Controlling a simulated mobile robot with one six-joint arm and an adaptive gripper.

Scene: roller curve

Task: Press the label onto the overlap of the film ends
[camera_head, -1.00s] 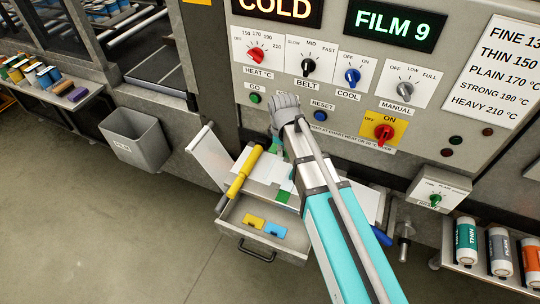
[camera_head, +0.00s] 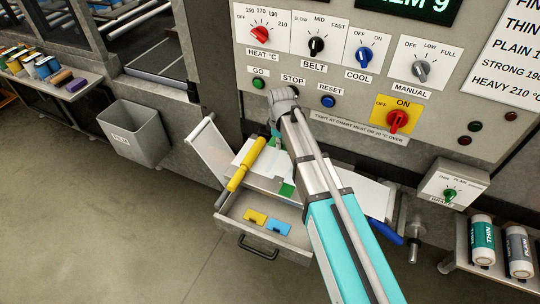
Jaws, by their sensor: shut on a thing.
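My gripper (camera_head: 278,148) points down over the splice table, mostly hidden behind my own wrist and arm. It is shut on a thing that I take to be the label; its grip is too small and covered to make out. The overlap of the film ends is not clear to see. A yellow card (camera_head: 255,217) and a blue card (camera_head: 278,229) lie in the open drawer (camera_head: 230,226).
A yellow bar (camera_head: 246,165) lies left of my gripper and a blue handle (camera_head: 385,231) right of my arm. The control panel (camera_head: 350,110) rises close behind. A grey bin (camera_head: 135,132) stands left. Rolls (camera_head: 482,243) stand on a shelf at right.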

